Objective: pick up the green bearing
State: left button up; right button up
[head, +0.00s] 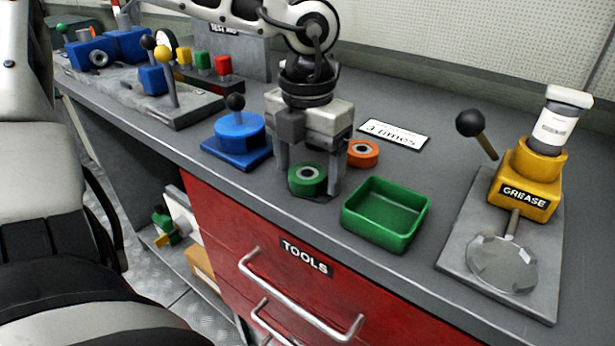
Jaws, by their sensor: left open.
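The green bearing (307,180) is a short green ring with a grey metal centre, lying flat on the grey bench top near its front edge. My left gripper (309,176) points down over it. Its jaws are open, with one finger on the left side of the bearing and the other on the right. Whether the fingers touch the bearing I cannot tell. The right gripper is not in view.
An orange bearing (363,153) lies just right of the fingers. A green tray (385,214) is at the front right. A blue knobbed block (239,134) stands left. A yellow grease unit (525,180) is far right. Red drawers (260,240) are below.

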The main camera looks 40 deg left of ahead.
pick_arm(q)
jog(key=c, duration=1.1)
